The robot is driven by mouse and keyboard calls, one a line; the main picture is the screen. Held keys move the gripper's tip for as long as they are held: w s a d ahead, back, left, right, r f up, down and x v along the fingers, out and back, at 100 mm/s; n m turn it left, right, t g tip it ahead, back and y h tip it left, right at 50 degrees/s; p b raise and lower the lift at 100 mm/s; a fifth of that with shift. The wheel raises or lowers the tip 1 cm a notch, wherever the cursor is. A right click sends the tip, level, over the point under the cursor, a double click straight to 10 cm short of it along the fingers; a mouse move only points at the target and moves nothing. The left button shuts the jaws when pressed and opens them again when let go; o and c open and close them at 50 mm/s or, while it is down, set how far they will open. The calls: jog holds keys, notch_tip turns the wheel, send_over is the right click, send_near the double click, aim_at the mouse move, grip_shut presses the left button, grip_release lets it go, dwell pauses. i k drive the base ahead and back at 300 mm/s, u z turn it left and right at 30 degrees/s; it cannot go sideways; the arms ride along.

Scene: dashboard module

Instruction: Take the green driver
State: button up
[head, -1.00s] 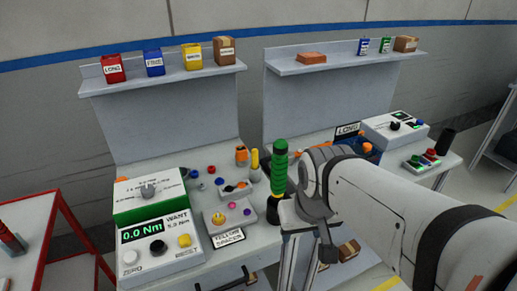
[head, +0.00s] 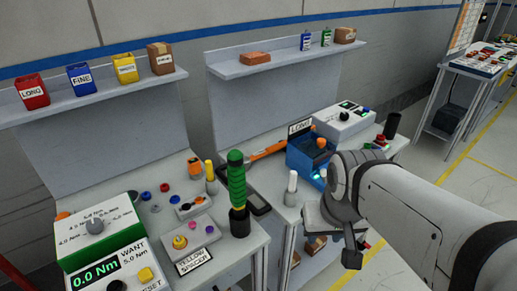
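The green driver (head: 237,182) stands upright near the right front corner of the left bench. It has a ribbed green grip and a dark lower part. My gripper (head: 340,235) is at the end of my arm, to the right of the driver and clearly apart from it, in front of the right bench. Its fingers are mostly hidden by my wrist, so I cannot tell whether it is open or shut. I see nothing held in it.
A torque tester (head: 100,250) reading 0.0 Nm stands on the left bench. A grey block (head: 192,240) with coloured knobs sits left of the driver. A white cylinder (head: 291,188) and a blue box (head: 310,160) are on the right bench. A gap separates the benches.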

aim_at(236, 171)
jog(key=z, duration=0.75)
jog(key=k, duration=2)
jog(key=u, duration=0.6)
jog(key=i, duration=1.5)
jog(key=u, duration=0.1)
